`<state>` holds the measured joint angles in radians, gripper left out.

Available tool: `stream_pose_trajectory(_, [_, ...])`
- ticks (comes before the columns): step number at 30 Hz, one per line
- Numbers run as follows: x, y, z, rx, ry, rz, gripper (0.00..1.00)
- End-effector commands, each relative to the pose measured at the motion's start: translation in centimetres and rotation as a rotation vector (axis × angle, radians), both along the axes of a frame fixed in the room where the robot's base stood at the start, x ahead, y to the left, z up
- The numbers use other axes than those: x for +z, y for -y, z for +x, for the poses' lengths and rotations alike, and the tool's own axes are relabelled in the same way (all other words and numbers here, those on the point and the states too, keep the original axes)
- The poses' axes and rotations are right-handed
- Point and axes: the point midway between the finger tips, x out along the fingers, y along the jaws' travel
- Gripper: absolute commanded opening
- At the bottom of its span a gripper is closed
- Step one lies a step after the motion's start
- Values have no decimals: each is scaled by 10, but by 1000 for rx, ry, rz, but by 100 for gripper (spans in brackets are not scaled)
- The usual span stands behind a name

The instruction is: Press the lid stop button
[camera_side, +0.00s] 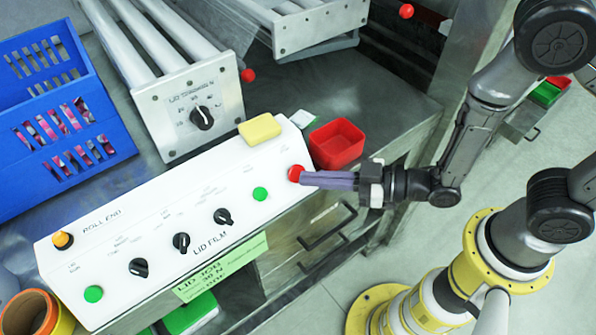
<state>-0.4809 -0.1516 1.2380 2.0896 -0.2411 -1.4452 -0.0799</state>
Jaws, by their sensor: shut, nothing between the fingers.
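The white control panel (150,235) lies slanted across the bench, with "LID FILM" printed near its front. A red button (296,173) sits near its right end, and I take it for the lid stop button; its small label is unreadable. My gripper (304,179) comes in from the right, shut and empty. Its purple-grey fingers point left, and their tips are at the red button, overlapping its lower right edge in this view. I cannot tell whether they touch it or how far the button is pressed.
A red tray (337,143) stands just behind my fingers. A yellow block (259,129) lies on the panel's back edge. The panel also carries green buttons (260,194), black knobs (223,216) and an orange knob (62,240). A blue crate (60,115) stands at the left.

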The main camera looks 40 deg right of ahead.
Motion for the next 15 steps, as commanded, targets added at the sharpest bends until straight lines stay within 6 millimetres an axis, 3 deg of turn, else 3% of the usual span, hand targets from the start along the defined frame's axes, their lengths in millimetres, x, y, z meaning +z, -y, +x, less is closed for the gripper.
stream_pose_trajectory(8, [2,0,-3,1,1,1,0])
stream_pose_trajectory(15, [14,-1,-20,3,1,0,0])
